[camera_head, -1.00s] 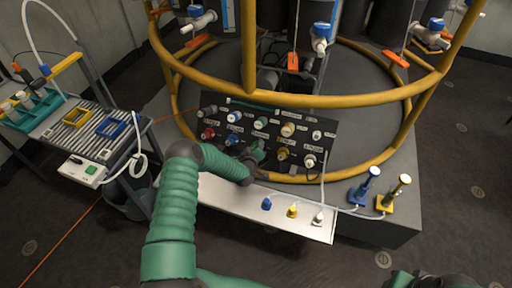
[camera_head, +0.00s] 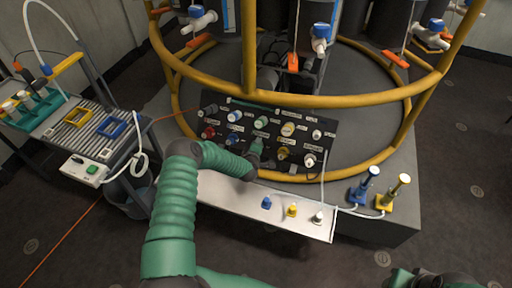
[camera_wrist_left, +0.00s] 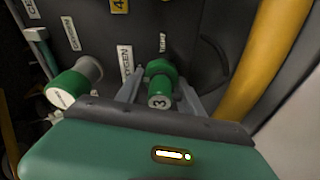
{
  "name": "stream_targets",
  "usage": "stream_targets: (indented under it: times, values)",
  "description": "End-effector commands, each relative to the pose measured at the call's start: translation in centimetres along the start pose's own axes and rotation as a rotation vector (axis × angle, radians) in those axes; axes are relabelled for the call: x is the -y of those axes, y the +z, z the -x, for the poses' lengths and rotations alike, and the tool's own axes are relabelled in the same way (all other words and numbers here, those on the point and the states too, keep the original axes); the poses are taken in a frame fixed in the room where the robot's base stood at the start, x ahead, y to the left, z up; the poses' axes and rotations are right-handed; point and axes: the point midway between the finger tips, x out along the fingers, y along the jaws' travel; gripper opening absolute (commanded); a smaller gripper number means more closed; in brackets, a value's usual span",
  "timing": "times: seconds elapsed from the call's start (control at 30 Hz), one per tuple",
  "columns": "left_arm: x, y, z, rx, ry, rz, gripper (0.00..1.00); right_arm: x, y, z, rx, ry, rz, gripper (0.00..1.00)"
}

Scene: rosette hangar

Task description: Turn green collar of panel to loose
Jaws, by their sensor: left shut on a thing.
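The dark panel (camera_head: 323,151) stands on the platform inside the yellow ring frame and carries several coloured connectors with labels. My left gripper (camera_head: 256,148) is at the lower middle of the panel. In the left wrist view, my left gripper (camera_wrist_left: 160,92) has its two grey fingers on either side of the green collar (camera_wrist_left: 161,70) and is shut on it. The collar's near end is marked 3. A second green-and-white connector (camera_wrist_left: 73,84) sticks out to the left of the fingers.
A white shelf (camera_head: 215,197) below the panel holds small blue, yellow and white plugs. Blue (camera_head: 365,185) and yellow (camera_head: 396,194) upright fittings stand right of it. The yellow rail (camera_head: 350,100) crosses above the panel. A cart (camera_head: 95,150) stands at the left.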

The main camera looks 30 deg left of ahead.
Motion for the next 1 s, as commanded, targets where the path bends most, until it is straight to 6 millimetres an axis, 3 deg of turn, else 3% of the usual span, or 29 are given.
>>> stream_targets:
  times: [0.3, 0.33, 0.5, 1.0]
  values:
    - [0.65, 0.16, 0.05, 0.004, -0.012, 0.005, 0.04, 0.00, 0.01, -0.03, 0.000, 0.000, 0.000, 0.36]
    - [0.65, 0.16, 0.05, 0.004, -0.012, 0.005, 0.46, 0.00, 0.01, -0.03, 0.000, 0.000, 0.000, 0.36]
    - [0.46, 0.11, 0.04, 0.003, -0.009, 0.004, 0.66, 0.00, 0.01, -0.03, 0.000, 0.000, 0.000, 0.36]
    - [0.02, -0.02, 0.03, 0.000, -0.001, 0.003, 0.66, 0.00, 0.00, 0.00, 0.000, 0.000, 0.000, 0.36]
